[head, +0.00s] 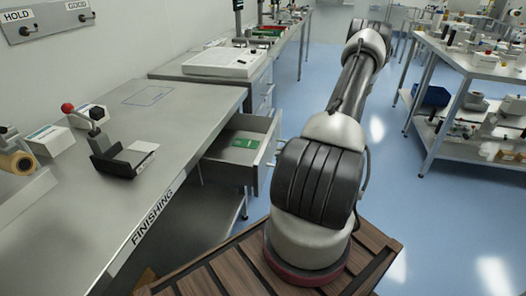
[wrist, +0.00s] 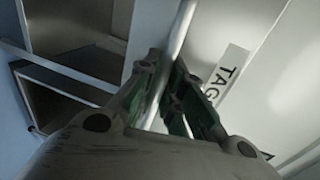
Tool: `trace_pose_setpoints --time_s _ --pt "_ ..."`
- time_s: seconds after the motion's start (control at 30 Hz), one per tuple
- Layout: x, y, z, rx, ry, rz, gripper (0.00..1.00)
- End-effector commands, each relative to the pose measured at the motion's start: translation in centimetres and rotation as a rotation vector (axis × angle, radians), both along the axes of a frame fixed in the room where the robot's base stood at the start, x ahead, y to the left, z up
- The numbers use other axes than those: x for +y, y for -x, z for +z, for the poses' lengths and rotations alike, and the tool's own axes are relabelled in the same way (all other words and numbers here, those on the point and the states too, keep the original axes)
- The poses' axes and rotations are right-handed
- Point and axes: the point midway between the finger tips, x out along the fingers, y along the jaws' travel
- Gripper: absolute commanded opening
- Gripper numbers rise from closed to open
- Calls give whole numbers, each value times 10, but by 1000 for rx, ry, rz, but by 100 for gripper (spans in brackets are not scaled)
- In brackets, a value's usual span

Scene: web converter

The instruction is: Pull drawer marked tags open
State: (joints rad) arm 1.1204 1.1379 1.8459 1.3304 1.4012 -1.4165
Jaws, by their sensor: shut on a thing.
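In the wrist view, a pale drawer front (wrist: 275,75) carries a white label (wrist: 232,68) on which "TAG" can be read; the rest is cut off or hidden by my gripper. A round grey bar handle (wrist: 181,28) runs along this front. My gripper (wrist: 170,85) is shut on the handle, one finger on each side. In the head view, a drawer (head: 243,135) under the finishing bench stands open, with a green item (head: 244,143) inside. My gripper is hidden there, and the label cannot be read.
The finishing bench (head: 190,105) holds a red-knobbed device (head: 110,155) and boxes near the wall. Another bench with a white tray (head: 212,63) stands beyond. A loaded metal table (head: 470,62) is at the right. Blue floor (head: 400,190) is clear between them.

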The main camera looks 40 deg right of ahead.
Motion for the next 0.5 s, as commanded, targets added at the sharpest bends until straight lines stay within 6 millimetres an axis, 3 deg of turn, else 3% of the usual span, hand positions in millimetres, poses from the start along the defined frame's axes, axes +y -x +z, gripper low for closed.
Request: trace_pose_setpoints --time_s 0.2,0.5 --pt "-38 49 -1 0 1 -4 0" --pt "-78 100 -1 2 1 -1 0"
